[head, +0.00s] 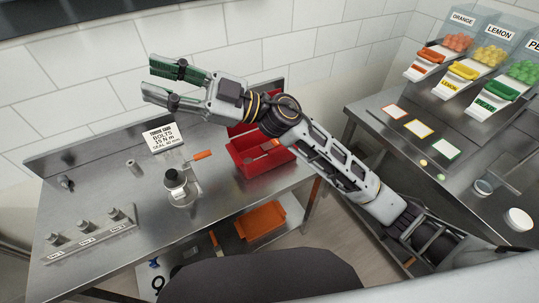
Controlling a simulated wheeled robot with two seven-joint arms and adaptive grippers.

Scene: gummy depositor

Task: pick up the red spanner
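I cannot make out a red spanner for certain. An open red toolbox (262,157) stands on the steel bench, with small items inside partly hidden by my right arm. A tool with an orange-red handle (203,155) sticks out beside a metal fitting on the bench; its type is too small to tell. My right gripper (150,79) is open and empty, its fingers apart and pointing left, raised in front of the tiled wall above the bench. My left gripper is out of view.
A torque card (162,138) stands on the bench (105,165). A rail with several nozzles (88,238) lies at the front left. An orange tray (260,221) sits on the lower shelf. Candy dispensers (490,62) stand on a separate counter at right.

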